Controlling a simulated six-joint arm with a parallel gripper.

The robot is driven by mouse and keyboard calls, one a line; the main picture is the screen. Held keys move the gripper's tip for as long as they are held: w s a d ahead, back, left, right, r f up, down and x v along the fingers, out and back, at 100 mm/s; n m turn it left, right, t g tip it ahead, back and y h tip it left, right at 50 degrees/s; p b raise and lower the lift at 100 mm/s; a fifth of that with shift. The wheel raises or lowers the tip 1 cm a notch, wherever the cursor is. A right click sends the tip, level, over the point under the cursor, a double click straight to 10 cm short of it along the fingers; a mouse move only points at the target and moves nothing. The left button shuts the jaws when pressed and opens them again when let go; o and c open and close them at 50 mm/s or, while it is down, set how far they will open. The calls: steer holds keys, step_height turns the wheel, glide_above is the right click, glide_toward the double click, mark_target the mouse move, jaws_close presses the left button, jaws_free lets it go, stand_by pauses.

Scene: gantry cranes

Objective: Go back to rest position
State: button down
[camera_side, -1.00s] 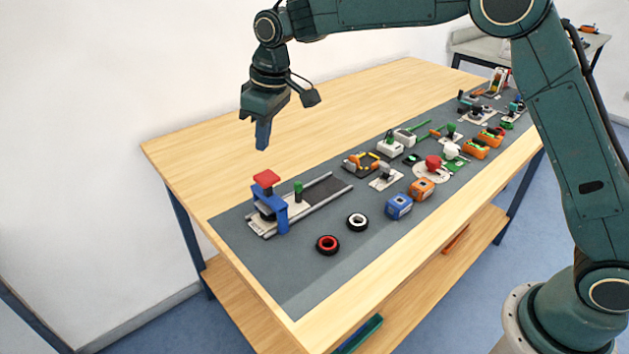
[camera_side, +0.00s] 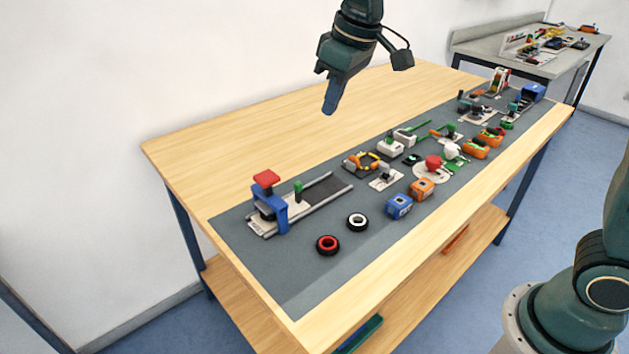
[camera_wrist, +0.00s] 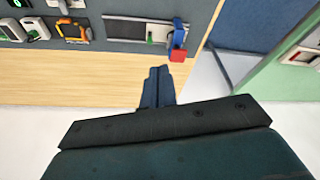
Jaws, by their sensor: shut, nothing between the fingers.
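My gripper (camera_side: 331,106) is shut and empty, with its blue fingers pointing down, high above the bare wooden back part of the table. It also shows in the wrist view (camera_wrist: 158,72), where the fingers are together. The blue gantry crane (camera_side: 277,209) with a red block on top stands at the left end of the grey mat, well below and left of my gripper. It also shows in the wrist view (camera_wrist: 178,37). A green peg (camera_side: 298,190) stands on the crane's rail beside it.
The wooden table (camera_side: 240,133) is bare behind the mat (camera_side: 265,268). On the mat are a red-centred wheel (camera_side: 327,244), a white-centred wheel (camera_side: 357,222), a blue block (camera_side: 399,206), an orange block (camera_side: 421,189) and several small models. A second table (camera_side: 545,67) stands at the back right.

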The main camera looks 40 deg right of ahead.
steer(key=s+d+f+m, duration=0.1)
steer(key=s+d, duration=0.2)
steer(key=s, duration=0.5)
steer(key=s+d+m+t, duration=0.1)
steer(key=s+d, duration=0.2)
steer(key=s, duration=0.6)
steer(key=s+d+f+m+t+h, duration=0.1)
steer(key=s+d+m, duration=0.1)
steer(key=s, duration=0.7)
steer(key=shift+s+d+f, duration=0.2)
steer(key=shift+d+f, duration=0.15)
steer(key=shift+d, duration=0.3)
